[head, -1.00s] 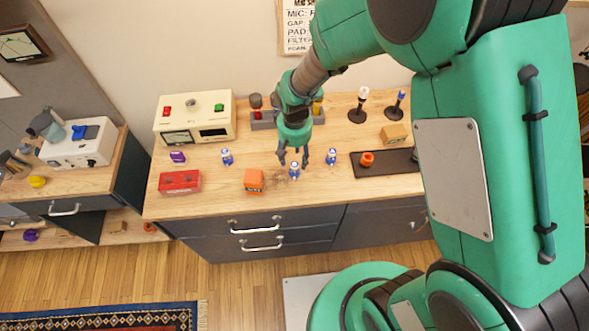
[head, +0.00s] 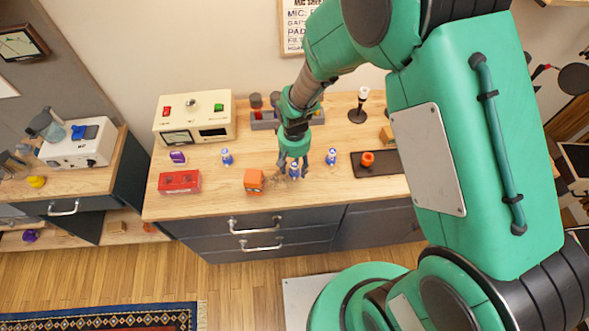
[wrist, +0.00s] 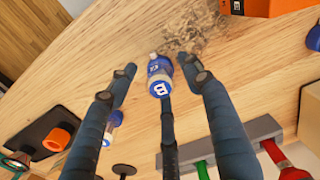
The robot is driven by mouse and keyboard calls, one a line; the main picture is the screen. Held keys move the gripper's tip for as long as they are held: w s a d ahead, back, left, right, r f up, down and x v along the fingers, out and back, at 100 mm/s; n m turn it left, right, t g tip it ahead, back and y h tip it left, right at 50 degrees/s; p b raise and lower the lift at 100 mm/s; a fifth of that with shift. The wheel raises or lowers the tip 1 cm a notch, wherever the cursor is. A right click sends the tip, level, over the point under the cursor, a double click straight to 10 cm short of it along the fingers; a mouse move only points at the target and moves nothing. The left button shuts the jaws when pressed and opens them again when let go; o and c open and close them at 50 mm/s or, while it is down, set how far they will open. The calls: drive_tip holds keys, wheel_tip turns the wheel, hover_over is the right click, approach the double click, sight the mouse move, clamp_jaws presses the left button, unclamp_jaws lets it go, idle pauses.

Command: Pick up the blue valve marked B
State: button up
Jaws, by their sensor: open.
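Three small blue-and-white valves stand on the wooden bench. The middle one, the blue valve marked B (head: 294,171), also shows in the wrist view (wrist: 160,82), where the letter B is legible on its blue top. My gripper (head: 293,165) is low over it, and its open fingers (wrist: 158,72) spread to either side of the valve in the wrist view. A third finger points toward the valve from below in that picture. I cannot tell whether any finger touches it. The other two valves stand to the left (head: 226,157) and to the right (head: 331,157).
An orange box (head: 254,180) stands close left of valve B. A dark tray (head: 390,170) with an orange ring (head: 367,159) lies right. A red box (head: 179,181), a purple item (head: 178,157) and a cream device (head: 194,118) are farther left. A grey rack (head: 264,122) is behind.

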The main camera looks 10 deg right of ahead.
sight(294, 164)
idle(0.4)
drive_tip(key=c, duration=1.3)
drive_tip(key=shift+o, duration=0.2)
drive_tip(key=shift+r, duration=0.2)
drive_tip(key=shift+w+r, duration=0.1)
drive_tip(key=shift+r, duration=0.5)
wheel_tip(294, 164, up, 2)
drive_tip(key=s+d, duration=0.2)
drive_tip(key=s, duration=0.5)
drive_tip(key=s+d+r, duration=0.1)
drive_tip(key=s+d, duration=0.1)
drive_tip(key=s, duration=0.6)
drive_tip(key=shift+s+d+r, duration=0.15)
drive_tip(key=shift+s+r, duration=0.1)
drive_tip(key=shift+s, duration=0.05)
